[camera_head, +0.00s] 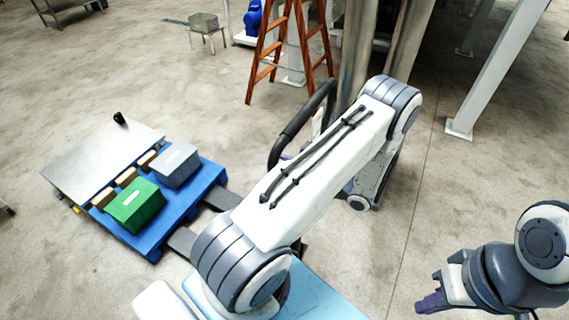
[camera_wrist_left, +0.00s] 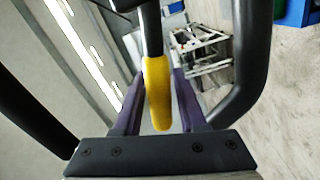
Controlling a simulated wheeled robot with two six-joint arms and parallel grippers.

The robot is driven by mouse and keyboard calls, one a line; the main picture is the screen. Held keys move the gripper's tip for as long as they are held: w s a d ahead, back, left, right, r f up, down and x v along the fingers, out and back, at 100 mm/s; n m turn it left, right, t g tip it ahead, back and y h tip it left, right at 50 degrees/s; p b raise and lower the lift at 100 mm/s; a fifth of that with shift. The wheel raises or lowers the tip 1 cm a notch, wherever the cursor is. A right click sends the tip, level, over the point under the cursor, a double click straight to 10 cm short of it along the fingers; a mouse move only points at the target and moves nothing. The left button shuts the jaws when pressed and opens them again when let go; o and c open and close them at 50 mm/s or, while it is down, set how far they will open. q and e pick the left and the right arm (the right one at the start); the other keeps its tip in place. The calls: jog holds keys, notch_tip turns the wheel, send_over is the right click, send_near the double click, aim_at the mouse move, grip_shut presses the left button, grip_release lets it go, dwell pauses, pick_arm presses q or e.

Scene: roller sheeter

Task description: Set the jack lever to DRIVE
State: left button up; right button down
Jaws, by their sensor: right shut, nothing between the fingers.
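The jack's black loop handle (camera_head: 294,131) shows in the head view beyond my left arm, which covers much of the jack. In the left wrist view, a lever with a yellow grip (camera_wrist_left: 158,95) hangs inside the dark handle loop (camera_wrist_left: 250,60). My left gripper (camera_wrist_left: 158,85) has its purple fingers apart, one on each side of the yellow grip. Whether they touch it I cannot tell. My left gripper is hidden in the head view. My right gripper (camera_head: 432,303) is shut and empty at the lower right, away from the jack.
The jack's forks (camera_head: 183,241) reach toward a blue pallet (camera_head: 150,243) with a green box (camera_head: 135,206), a grey box (camera_head: 175,165) and a grey panel beside them. A wooden ladder (camera_head: 262,62) and metal columns stand behind the jack. Floor is clear at right.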

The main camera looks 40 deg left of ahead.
pick_arm(q)
jog(key=b+v, duration=0.4)
jog(key=v, duration=0.6)
jog(key=shift+d, duration=0.25)
jog(key=shift+w, duration=0.1)
jog(key=s+d+r+n+t+h+b, duration=0.2)
jog(key=s+d+n+h, duration=0.7)
jog(key=n, duration=0.5)
jog(key=s+d+r+n+t+h+b, duration=0.1)
jog(key=s+d+r+n+t+h, duration=0.1)
jog(key=s+d+r+n+h, duration=0.3)
jog(key=s+d+n+h, duration=0.4)
jog(key=d+n, duration=0.5)
jog(key=n, duration=0.1)
jog(key=shift+s+r+h+b, duration=0.2)
jog(key=shift+r+h+b, duration=0.1)
jog(key=shift+b, duration=0.1)
